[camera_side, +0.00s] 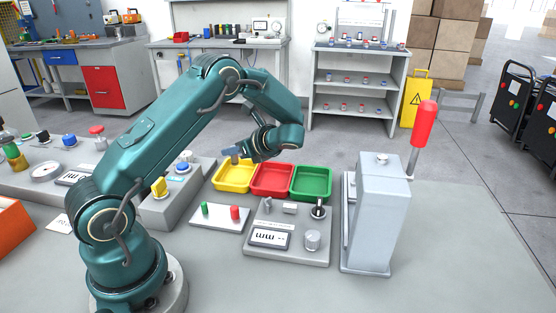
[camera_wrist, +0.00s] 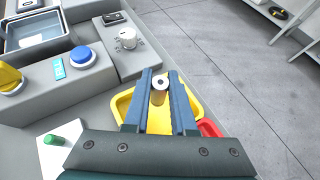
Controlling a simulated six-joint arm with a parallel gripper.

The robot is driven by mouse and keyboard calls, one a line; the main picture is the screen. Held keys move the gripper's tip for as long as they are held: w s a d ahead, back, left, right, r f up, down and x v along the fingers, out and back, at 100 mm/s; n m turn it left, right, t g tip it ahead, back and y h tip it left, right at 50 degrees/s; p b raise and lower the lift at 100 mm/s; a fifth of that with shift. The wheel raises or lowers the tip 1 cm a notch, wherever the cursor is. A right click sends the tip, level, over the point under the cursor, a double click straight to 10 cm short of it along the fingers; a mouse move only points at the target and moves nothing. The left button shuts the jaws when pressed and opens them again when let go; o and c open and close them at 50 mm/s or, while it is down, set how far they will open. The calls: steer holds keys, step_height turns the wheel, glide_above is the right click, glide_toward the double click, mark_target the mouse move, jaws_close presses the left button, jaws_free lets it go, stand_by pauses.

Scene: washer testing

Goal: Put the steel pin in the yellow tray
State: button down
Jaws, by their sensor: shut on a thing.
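In the side view, my gripper (camera_side: 234,153) is above the back part of the yellow tray (camera_side: 232,187), at the end of my bent arm. The pin is hard to make out in that view.
The red tray (camera_side: 272,179) and green tray (camera_side: 311,183) stand right of the yellow one. A grey press with a red handle (camera_side: 424,124) stands at right. A meter panel (camera_side: 287,240) and a white plate with green and red pegs (camera_side: 220,217) lie in front. A blue button (camera_wrist: 82,56) is nearby.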

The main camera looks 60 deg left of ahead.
mark_target(236, 164)
steer(key=shift+w+f, duration=0.1)
steer(key=shift+f, duration=1.95)
steer(key=shift+f, duration=0.2)
steer(key=c, duration=0.7)
jaws_free()
steer(key=shift+c, duration=0.2)
steer(key=shift+r, duration=0.1)
